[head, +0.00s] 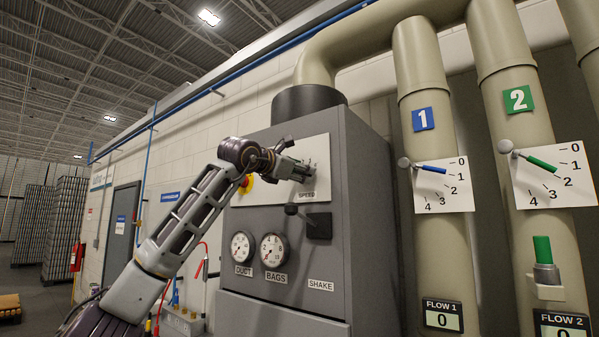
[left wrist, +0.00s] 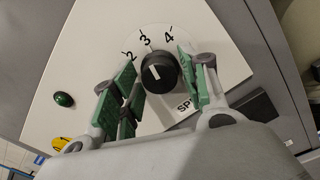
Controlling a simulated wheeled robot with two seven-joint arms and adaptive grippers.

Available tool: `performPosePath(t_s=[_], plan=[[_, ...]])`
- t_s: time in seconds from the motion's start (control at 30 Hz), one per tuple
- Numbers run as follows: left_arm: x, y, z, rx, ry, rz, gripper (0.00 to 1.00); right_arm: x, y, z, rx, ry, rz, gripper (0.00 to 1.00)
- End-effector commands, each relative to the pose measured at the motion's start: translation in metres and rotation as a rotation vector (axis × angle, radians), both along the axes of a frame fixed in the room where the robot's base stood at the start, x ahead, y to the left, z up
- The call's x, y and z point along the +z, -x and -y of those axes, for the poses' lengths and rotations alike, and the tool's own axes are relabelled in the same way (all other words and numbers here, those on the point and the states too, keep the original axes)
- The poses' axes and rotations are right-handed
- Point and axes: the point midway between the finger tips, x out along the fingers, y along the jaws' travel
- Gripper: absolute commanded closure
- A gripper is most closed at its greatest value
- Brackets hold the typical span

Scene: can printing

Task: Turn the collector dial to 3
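The collector dial is a round black knob (left wrist: 159,72) with a white mark, on a white plate (left wrist: 205,30) with the numbers 2, 3 and 4 showing. The exact number the mark points at is hard to tell. My left gripper (left wrist: 160,84) is open, with its green-padded fingers on either side of the knob. The left pads are close to the knob's edge; whether they touch it is unclear. In the head view my left gripper (head: 290,167) is at the panel above the SPEED label and hides most of the dial. My right gripper is not in view.
The grey cabinet (head: 258,218) carries a lever (head: 292,210) below the dial and two gauges marked DUCT (head: 242,246) and BAGS (head: 273,250). Pipes with blue (head: 431,169) and green (head: 540,163) handles stand at the right. A green lamp (left wrist: 64,99) is beside the dial.

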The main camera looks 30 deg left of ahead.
Motion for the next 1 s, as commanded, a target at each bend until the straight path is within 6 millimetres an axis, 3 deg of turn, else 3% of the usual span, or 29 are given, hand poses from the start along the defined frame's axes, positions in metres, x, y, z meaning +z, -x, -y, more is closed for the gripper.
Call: performPosePath(t_s=[0.57,1.0], plan=[[0.000,0.006,0.000,-0.001,0.000,0.002,0.45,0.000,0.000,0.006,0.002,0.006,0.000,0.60],[0.000,0.052,-0.003,0.000,0.000,0.002,0.45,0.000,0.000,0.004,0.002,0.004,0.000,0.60]])
